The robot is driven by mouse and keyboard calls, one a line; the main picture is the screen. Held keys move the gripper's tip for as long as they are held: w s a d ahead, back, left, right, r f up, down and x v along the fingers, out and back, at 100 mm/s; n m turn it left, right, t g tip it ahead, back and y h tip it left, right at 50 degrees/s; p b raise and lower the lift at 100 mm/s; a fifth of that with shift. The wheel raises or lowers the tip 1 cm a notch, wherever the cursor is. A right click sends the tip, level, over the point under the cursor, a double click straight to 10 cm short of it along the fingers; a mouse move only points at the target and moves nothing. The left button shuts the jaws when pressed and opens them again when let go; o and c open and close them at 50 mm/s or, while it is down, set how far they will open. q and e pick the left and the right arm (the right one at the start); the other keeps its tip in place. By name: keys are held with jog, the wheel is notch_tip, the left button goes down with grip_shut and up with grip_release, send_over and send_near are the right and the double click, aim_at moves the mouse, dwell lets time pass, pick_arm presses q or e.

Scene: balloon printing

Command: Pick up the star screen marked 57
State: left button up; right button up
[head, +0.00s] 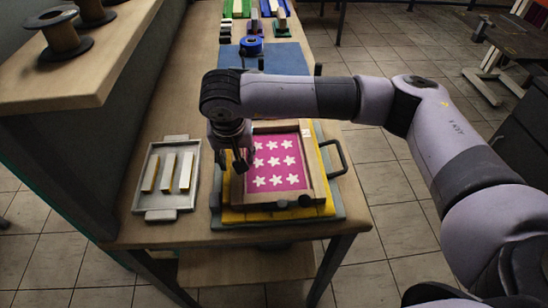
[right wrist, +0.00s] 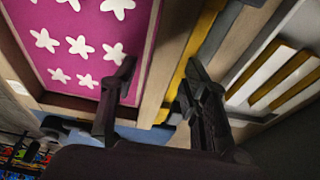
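The star screen (head: 280,160) is a wooden frame around a magenta sheet with several white stars. It lies flat on a yellow layer (head: 240,215) on the table. The number 57 is not legible. My right gripper (head: 240,162) is over the screen's left rail. In the right wrist view, its fingers (right wrist: 161,70) are apart on either side of the wooden rail (right wrist: 168,50), one over the magenta sheet (right wrist: 70,40). I cannot tell whether they touch the rail. My left gripper is not in view.
A grey tray (head: 152,204) with several yellow-edged white blocks stands left of the screen. A black handle (head: 342,155) sticks out at right. Behind are a blue board (head: 285,58) and a blue tape roll (head: 251,45). Spools (head: 60,35) stand on the shelf at upper left.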

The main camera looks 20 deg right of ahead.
grip_shut()
dwell(0.3)
jog(key=shift+r, duration=0.1)
